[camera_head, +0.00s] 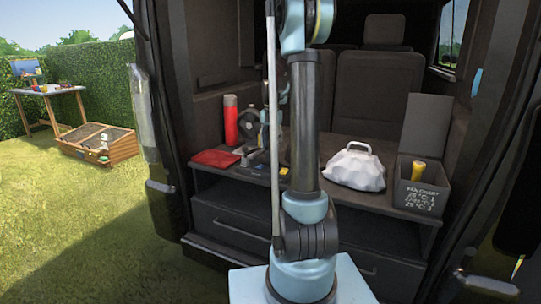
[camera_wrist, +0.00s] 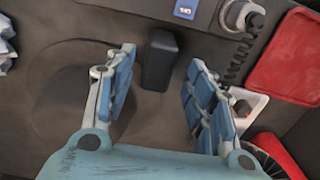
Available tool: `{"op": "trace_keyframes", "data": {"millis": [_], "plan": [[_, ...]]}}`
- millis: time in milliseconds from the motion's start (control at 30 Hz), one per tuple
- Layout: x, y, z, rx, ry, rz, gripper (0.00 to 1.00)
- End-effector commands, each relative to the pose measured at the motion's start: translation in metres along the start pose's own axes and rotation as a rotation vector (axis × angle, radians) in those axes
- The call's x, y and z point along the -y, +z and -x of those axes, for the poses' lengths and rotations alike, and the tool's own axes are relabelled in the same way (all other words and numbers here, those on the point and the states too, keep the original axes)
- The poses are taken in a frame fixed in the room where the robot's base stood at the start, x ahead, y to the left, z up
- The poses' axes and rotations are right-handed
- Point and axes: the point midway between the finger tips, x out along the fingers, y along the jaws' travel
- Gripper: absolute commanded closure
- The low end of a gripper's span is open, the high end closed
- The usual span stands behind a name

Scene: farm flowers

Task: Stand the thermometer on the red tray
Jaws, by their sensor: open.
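The red tray (camera_wrist: 288,62) lies flat at the right of the wrist view. In the head view the tray (camera_head: 215,158) is at the left end of the vehicle's load shelf, and I see nothing on it. My gripper (camera_wrist: 161,60) is open and points down over the shelf. A small black block (camera_wrist: 160,62) is between its two blue-padded fingers, with gaps on both sides. It is probably the thermometer, but no face or display shows from above, so I cannot be sure. My arm hides most of this spot in the head view.
A device with a blue display (camera_wrist: 186,10) and a grey item with a coiled cord (camera_wrist: 240,14) lie near the gripper. A red bottle (camera_head: 231,120) stands behind the tray. A white bag (camera_head: 355,168) and an open dark box (camera_head: 421,190) are at the right.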

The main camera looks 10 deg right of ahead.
Motion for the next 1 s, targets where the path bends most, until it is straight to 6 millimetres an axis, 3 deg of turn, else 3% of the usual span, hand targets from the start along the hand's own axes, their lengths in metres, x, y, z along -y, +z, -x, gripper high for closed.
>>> {"op": "trace_keyframes", "data": {"millis": [200, 367, 467, 733, 1000], "plan": [[0.000, 0.000, 0.026, 0.000, 0.000, 0.000, 0.50], [-0.002, 0.003, 0.035, -0.001, -0.001, 0.003, 0.50], [-0.009, 0.015, 0.040, -0.005, -0.003, 0.020, 0.50], [-0.048, 0.079, 0.056, -0.033, -0.019, 0.124, 0.50], [-0.090, 0.149, 0.056, -0.065, -0.033, 0.239, 0.50]]}}
